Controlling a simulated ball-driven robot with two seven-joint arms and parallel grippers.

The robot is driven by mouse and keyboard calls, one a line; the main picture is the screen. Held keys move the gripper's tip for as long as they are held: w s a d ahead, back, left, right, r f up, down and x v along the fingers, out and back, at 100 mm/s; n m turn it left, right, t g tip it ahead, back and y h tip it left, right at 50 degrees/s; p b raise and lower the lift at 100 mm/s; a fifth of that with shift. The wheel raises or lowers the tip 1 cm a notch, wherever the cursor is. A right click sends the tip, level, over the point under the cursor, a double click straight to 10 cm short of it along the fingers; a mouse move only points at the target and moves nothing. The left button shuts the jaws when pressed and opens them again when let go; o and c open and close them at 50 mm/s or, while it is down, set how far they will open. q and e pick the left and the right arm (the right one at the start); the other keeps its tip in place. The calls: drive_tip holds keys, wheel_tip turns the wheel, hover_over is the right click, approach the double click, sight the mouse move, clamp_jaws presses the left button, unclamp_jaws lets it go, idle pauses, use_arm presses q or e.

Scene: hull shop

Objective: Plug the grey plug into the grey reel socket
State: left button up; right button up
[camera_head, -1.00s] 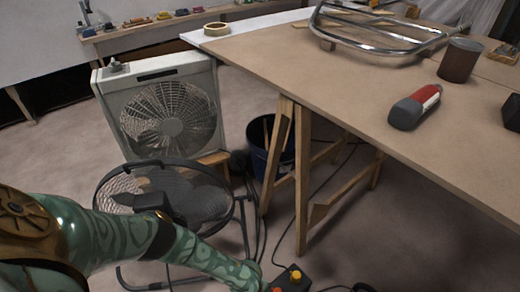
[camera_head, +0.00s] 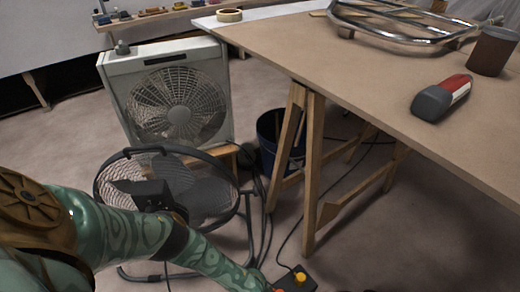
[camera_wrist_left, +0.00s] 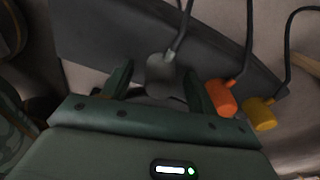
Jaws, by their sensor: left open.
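In the left wrist view, the grey plug (camera_wrist_left: 160,70) with its cable sits between the spread fingers of my open left gripper (camera_wrist_left: 157,76). I cannot tell whether the fingers touch it. Behind it lies a dark grey block (camera_wrist_left: 95,38), perhaps the reel's socket body; any socket opening is hidden. An orange plug (camera_wrist_left: 220,98) and a yellow plug (camera_wrist_left: 262,113) are to the right. In the head view, a dark block (camera_head: 307,284) with the yellow plug (camera_head: 300,278) shows at the bottom edge, beside my left arm's end. My right gripper is out of view.
A round black floor fan (camera_head: 190,152) stands close beside my left arm, with a white box fan (camera_head: 165,100) behind it. A wooden trestle (camera_head: 314,165) holds up a table (camera_head: 300,55) with a red and grey tool (camera_head: 440,98). A blue bin (camera_head: 268,140) stands behind the trestle.

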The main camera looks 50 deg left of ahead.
use_arm(q)
drive_tip(key=shift+f, duration=0.15)
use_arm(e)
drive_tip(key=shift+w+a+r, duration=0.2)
use_arm(q)
drive_tip(key=c, duration=1)
drive_tip(key=shift+r, duration=0.25)
drive_tip(key=shift+w+r+p, duration=0.1)
drive_tip(key=shift+r+p, duration=0.25)
drive_tip(key=shift+p, duration=0.1)
wheel_tip(320, 180, up, 8)
drive_tip(key=p, duration=0.5)
drive_tip(key=shift+r+p, duration=0.25)
drive_tip(key=shift+p, duration=0.1)
drive_tip(key=shift+r, duration=0.15)
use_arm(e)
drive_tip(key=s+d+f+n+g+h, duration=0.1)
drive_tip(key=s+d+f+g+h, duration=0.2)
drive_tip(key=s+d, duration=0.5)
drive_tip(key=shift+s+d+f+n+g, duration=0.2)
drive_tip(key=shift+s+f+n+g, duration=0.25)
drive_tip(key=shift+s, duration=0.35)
